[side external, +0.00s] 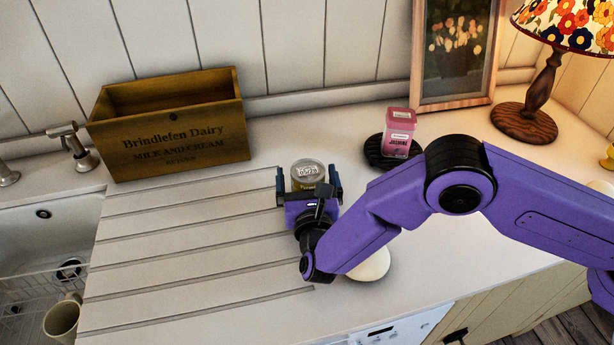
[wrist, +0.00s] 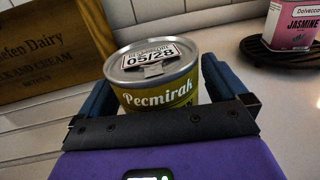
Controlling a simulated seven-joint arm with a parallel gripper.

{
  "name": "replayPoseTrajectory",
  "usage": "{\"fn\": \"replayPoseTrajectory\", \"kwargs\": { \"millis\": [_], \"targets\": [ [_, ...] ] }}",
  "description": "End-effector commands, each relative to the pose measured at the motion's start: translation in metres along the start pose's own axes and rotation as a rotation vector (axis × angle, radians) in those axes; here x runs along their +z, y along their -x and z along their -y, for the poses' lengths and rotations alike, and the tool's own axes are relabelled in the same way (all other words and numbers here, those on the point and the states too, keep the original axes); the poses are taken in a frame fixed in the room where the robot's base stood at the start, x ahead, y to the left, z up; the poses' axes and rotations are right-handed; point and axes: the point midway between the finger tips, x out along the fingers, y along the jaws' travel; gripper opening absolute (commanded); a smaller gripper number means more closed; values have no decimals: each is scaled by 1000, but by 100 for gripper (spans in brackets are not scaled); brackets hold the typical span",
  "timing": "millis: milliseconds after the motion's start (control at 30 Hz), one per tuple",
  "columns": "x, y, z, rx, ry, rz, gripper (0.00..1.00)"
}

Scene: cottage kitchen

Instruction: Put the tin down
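The tin (side external: 307,171) is short and round with a metal lid and a yellow-green body. In the wrist view the tin (wrist: 155,85) reads "Pecmirak", with a "05/28" label on its lid. My gripper (side external: 309,186) has one finger on each side of the tin, close against it, and appears shut on it. The wrist view also shows my gripper (wrist: 155,95) around the tin. The tin is upright, over the right end of the grooved drainboard (side external: 180,240). Its base is hidden, so I cannot tell whether it touches the surface.
A wooden dairy crate (side external: 178,135) stands behind left. A pink jasmine tin (side external: 397,133) sits on a dark round trivet (side external: 374,152) behind right. A pale rounded object (side external: 372,265) is partly under my arm. The sink (side external: 35,225) is left. The drainboard left of my gripper is clear.

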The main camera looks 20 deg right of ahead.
Motion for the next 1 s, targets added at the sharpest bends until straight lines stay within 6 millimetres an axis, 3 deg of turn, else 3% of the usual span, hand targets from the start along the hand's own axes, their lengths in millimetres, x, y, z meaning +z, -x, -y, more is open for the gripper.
{"fn": "replayPoseTrajectory", "kwargs": {
  "millis": [300,500,800,1000],
  "targets": [
    [4,1,0,1,0,0,99],
    [3,31,-1,4,2,-1,99],
    [52,30,0,-1,-3,1,99],
    [70,30,0,0,-1,0,99]
  ]
}}
